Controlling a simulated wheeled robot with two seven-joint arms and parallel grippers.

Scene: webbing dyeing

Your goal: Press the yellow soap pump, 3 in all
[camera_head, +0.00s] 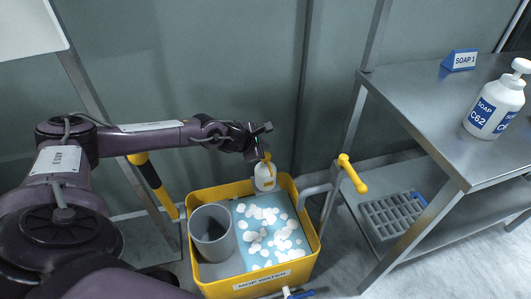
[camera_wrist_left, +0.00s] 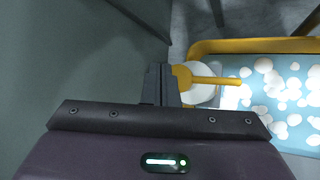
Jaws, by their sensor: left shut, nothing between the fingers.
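The yellow soap pump (camera_head: 267,158) tops a small white bottle (camera_head: 265,179) at the back edge of the yellow mop bucket. In the left wrist view the pump (camera_wrist_left: 208,81) shows its round head and a spout pointing right over the water, with part of the white bottle (camera_wrist_left: 202,96) below. My left gripper (camera_head: 261,152) is shut and empty, right at the pump's top in the head view. In the left wrist view its fingertips (camera_wrist_left: 159,70) are close beside the pump head's left side. I cannot tell whether they touch it. My right gripper is not in view.
The yellow bucket (camera_head: 222,283) holds foamy blue water and a grey cylinder (camera_head: 212,232). A yellow-tipped handle (camera_head: 353,173) rises at its right. A metal table (camera_head: 430,110) at right carries a white SOAP C62 pump bottle (camera_head: 494,106) and a blue SOAP 1 sign (camera_head: 460,60).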

